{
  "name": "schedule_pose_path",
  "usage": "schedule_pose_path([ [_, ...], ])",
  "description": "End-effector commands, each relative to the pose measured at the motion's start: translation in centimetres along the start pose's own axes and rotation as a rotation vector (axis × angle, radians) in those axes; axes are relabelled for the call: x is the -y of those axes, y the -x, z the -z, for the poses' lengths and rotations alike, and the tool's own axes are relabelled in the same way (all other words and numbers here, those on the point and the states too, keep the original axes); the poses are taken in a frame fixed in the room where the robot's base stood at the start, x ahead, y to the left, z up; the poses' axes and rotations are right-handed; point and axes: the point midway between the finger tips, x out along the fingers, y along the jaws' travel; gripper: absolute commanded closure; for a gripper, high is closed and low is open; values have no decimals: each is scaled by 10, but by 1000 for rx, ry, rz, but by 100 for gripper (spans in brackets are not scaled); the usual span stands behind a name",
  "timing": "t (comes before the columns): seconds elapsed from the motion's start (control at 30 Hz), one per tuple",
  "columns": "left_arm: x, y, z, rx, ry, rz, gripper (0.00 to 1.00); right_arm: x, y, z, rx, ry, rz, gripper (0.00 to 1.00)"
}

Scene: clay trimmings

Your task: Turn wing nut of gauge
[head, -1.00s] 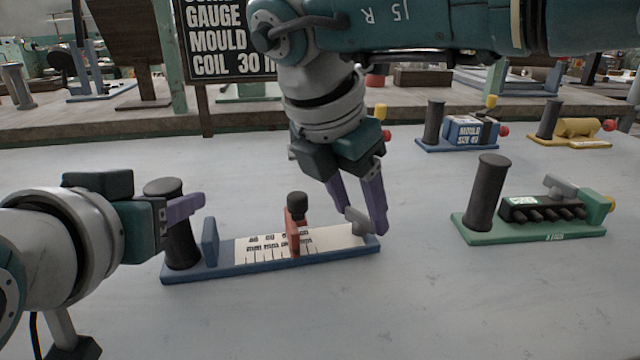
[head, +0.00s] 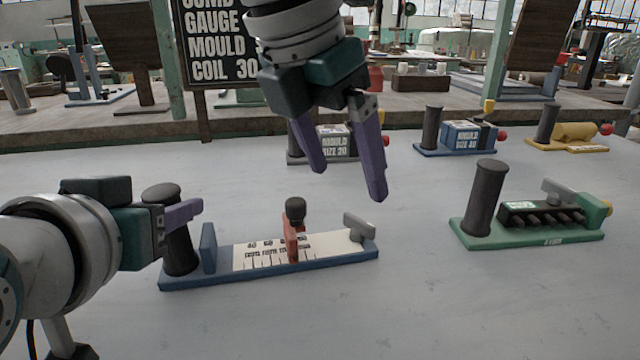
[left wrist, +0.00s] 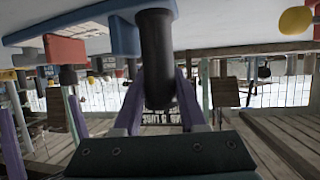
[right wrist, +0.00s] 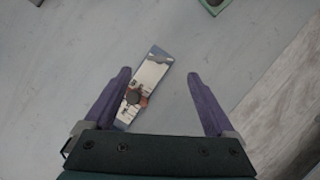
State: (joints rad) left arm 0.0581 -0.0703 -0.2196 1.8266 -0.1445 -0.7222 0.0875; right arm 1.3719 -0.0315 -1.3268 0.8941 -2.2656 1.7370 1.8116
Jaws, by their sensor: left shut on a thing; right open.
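The gauge is a blue base (head: 270,272) with a white scale plate, lying on the grey table. A red slider with a black knob (head: 294,212) stands on the scale. The grey wing nut (head: 360,227) is at its right end. A dark upright handle (head: 180,254) is at its left end. My left gripper (head: 184,212) is shut around this handle, which also shows between its fingers in the left wrist view (left wrist: 158,60). My right gripper (head: 346,182) is open and empty above and behind the gauge. In the right wrist view the gauge (right wrist: 150,75) lies below, between the fingers.
A green comb-like tool (head: 525,240) with a dark handle stands to the right. Mould tools, one blue (head: 468,138) and one yellow (head: 575,133), stand at the back. A sign (head: 222,40) stands behind the table. The front of the table is clear.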

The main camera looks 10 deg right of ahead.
Motion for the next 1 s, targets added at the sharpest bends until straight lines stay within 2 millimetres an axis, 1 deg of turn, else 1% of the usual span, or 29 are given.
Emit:
schedule_pose_path([
  [0.03,0,0,-5,13,0,1,100,-1,11,0,2,0,-5,10],
  [0.1,0,0,-5,13,0,1,100,-1,24,0,1,0,-4,10],
  [0.23,0,0,-5,13,0,1,100,-1,40,0,1,1,-2,10],
  [0.37,0,0,-5,13,0,1,100,0,46,0,0,0,0,10],
  [0.6,0,0,-5,13,0,1,100,0,46,0,0,0,0,10],
  [0.73,0,0,-5,13,0,1,100,0,44,0,-10,23,-4,25],
  [0.8,0,0,-5,13,0,1,100,1,41,-1,-33,79,-15,32],
  [0.87,0,0,-5,13,0,1,100,2,37,-2,-64,161,-35,39],
  [0.97,1,0,-5,12,0,1,100,6,29,-6,-126,358,-99,50],
  [1.0,1,0,-5,12,0,1,100,8,26,-9,-147,452,-134,55],
])
